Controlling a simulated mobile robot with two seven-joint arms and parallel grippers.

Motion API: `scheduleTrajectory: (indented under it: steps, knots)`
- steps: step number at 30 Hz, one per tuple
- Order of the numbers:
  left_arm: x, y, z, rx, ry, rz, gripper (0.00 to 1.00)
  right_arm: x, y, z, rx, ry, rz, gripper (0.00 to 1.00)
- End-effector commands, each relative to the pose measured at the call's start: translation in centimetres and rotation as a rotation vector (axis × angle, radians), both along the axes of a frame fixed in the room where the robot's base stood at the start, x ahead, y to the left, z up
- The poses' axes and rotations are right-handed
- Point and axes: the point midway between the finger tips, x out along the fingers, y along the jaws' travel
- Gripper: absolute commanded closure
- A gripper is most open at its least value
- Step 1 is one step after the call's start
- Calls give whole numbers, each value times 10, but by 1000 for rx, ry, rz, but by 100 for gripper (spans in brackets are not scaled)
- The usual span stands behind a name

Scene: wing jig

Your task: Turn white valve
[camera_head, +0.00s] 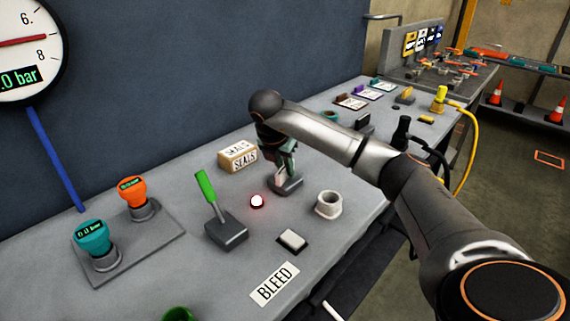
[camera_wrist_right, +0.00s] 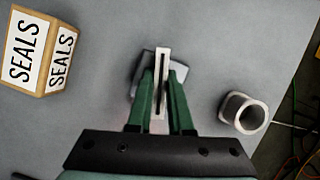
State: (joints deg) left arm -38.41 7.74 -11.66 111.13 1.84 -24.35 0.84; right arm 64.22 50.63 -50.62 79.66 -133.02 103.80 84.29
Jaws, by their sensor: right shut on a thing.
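The white valve (camera_wrist_right: 163,62) is a flat white lever with a slot along it, on a dark grey base. In the head view its grey base (camera_head: 288,186) sits on the bench, right of the green-handled valve. My right gripper (camera_head: 287,168) comes down over it from above and hides most of the lever. In the right wrist view the green fingers of this gripper (camera_wrist_right: 162,98) are shut on the lever, one on each side. The lever's far end sticks out past the fingertips. My left gripper is not in view.
Close by stand a SEALS box (camera_head: 238,156), a grey pipe fitting (camera_head: 328,205), a green-handled valve (camera_head: 209,191) and a glowing red-white lamp (camera_head: 257,201). A white button (camera_head: 292,240) and BLEED label (camera_head: 274,284) lie in front. A dark wall (camera_head: 180,90) rises behind.

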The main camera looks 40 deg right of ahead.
Motion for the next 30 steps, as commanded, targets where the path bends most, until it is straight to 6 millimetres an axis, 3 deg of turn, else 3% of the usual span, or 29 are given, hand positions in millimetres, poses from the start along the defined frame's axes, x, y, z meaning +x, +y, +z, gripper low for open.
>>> scheduleTrajectory:
  steps: [13,30]
  knots:
    - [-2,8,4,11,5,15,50,0,-1,2,-1,-3,-250,100]
    - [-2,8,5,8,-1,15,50,0,-1,1,0,-4,-295,100]
